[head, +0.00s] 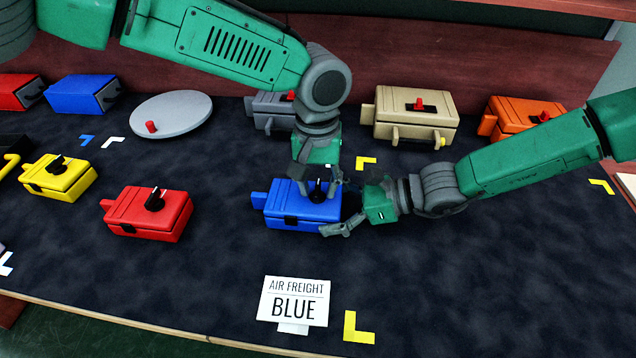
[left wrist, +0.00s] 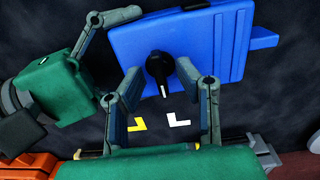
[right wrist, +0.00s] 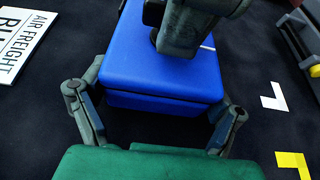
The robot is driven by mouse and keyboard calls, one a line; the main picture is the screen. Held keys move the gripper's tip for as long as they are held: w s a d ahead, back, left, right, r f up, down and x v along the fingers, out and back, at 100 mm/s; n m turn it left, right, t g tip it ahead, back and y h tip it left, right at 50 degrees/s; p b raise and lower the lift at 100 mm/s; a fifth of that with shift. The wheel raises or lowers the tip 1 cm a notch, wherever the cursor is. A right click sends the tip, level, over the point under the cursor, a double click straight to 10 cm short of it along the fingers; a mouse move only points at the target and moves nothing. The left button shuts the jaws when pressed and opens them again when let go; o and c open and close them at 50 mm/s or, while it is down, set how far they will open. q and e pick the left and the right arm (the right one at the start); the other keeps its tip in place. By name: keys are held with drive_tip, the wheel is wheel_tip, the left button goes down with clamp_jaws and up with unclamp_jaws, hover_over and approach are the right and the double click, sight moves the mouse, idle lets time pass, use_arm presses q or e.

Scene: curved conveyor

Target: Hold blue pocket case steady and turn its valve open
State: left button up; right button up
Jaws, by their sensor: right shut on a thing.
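The blue pocket case (head: 283,206) lies flat on the dark conveyor, and it also shows in the left wrist view (left wrist: 205,45) and right wrist view (right wrist: 150,75). Its valve is a black knob (head: 318,191) on top; in the left wrist view the knob (left wrist: 160,68) has a white mark pointing toward my left gripper. My left gripper (head: 320,186) is above the case, fingers apart around the knob area, not clearly touching it. My right gripper (head: 338,212) is shut on the case's right end, one finger on each side. Its far finger is partly hidden.
A sign reading AIR FREIGHT BLUE (head: 294,300) stands in front. A red case (head: 147,213) and a yellow case (head: 58,177) lie left. Grey (head: 270,112), tan (head: 414,112) and orange cases (head: 522,115) stand behind, with a grey disc (head: 171,116).

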use_arm(q)
clamp_jaws()
drive_tip(key=shift+s+m, duration=0.1)
drive_tip(key=shift+m, duration=0.3)
drive_tip(key=m, duration=0.2)
drive_tip(key=shift+m, duration=0.3)
drive_tip(key=m, duration=0.3)
drive_tip(key=shift+m, duration=0.3)
drive_tip(key=m, duration=1.1)
